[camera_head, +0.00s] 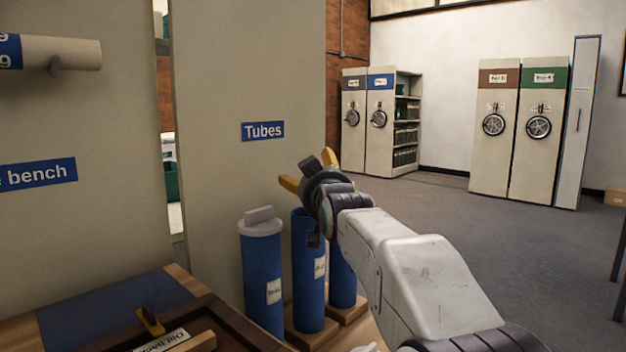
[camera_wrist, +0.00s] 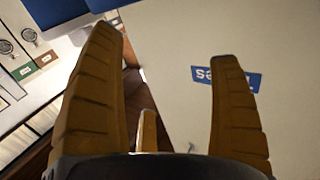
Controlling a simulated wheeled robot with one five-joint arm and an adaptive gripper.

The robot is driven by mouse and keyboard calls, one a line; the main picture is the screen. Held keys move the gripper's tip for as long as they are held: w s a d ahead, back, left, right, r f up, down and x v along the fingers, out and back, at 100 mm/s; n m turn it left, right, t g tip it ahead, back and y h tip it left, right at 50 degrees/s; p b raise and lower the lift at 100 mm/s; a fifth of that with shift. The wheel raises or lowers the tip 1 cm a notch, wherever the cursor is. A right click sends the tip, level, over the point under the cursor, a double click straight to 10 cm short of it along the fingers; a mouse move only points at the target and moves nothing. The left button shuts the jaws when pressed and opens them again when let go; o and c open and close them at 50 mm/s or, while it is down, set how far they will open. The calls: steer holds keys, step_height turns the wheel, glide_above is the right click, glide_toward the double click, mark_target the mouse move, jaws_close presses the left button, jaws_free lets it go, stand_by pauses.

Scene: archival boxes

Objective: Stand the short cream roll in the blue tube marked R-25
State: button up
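Three blue tubes stand upright on wooden bases in the head view. The left tube (camera_head: 262,285) has a pale cap, the middle tube (camera_head: 305,275) shows an open-looking top, and the right tube (camera_head: 342,285) is partly hidden by my arm. Their small labels are too blurred to read, so I cannot tell which is R-25. My gripper (camera_head: 308,172) is above the middle and right tubes, its yellow fingers apart. In the wrist view my gripper (camera_wrist: 163,48) is open with nothing between the fingers. A cream roll (camera_head: 65,52) with a blue label is on a peg at upper left; whether it is the short one is unclear.
A panel with a "Tubes" sign (camera_head: 263,131) stands behind the tubes. A dark-rimmed tray (camera_head: 205,308) on the bench holds a labelled piece and a yellow-handled item (camera_head: 151,320). Wheel-handled cabinets (camera_head: 492,150) stand far back, with open floor before them.

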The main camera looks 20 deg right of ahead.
steer(key=shift+o, duration=0.2)
steer(key=v, duration=1.2)
steer(key=shift+f, duration=0.1)
stand_by(0.8)
